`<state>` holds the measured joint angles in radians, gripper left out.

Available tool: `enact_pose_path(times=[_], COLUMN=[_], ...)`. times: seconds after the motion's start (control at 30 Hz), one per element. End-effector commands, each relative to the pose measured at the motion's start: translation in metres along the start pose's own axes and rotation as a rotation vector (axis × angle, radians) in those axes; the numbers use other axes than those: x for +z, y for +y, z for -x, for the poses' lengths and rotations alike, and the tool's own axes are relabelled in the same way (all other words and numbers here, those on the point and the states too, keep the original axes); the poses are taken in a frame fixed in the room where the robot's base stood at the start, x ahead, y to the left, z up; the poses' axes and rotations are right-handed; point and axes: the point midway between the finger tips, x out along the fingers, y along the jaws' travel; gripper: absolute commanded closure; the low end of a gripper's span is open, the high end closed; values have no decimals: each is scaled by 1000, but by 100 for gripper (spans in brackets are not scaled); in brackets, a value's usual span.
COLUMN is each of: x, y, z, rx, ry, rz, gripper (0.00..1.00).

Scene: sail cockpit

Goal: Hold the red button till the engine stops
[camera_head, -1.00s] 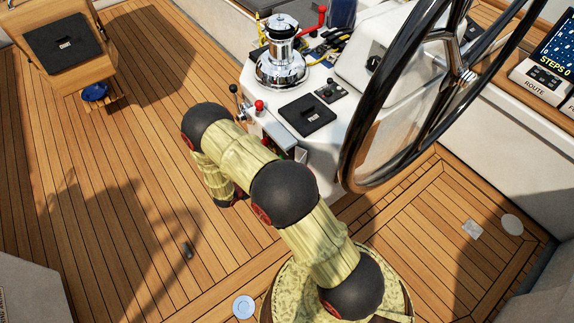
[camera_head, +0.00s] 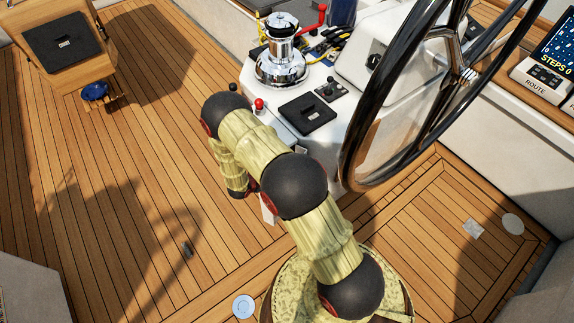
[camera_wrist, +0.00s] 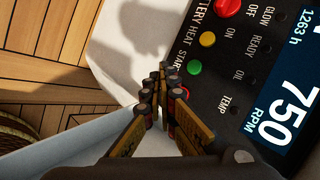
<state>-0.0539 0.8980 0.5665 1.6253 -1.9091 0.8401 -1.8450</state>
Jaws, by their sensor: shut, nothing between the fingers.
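In the wrist view a dark engine panel (camera_wrist: 262,92) fills the right side. Its lit display (camera_wrist: 285,105) reads 750 RPM and 1263 h. A larger red knob (camera_wrist: 228,6) sits by the OFF and ON marks. Whether the tips touch the panel is unclear. In the head view my arm hides the panel.
In the head view the steering wheel (camera_head: 352,160) stands right of my arm. A red-topped lever (camera_head: 259,104) and a chrome winch (camera_head: 281,65) are on the white console.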

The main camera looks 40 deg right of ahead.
Motion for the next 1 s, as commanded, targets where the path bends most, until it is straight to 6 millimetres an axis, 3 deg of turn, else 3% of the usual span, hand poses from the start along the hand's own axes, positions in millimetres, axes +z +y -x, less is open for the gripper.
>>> enact_pose_path(times=[0.33, 1.0], x=[-15, -16], y=[-16, -17], z=[-21, -23], rx=[0, 0], ry=[1, 0], rz=[0, 1], gripper=[100, 100])
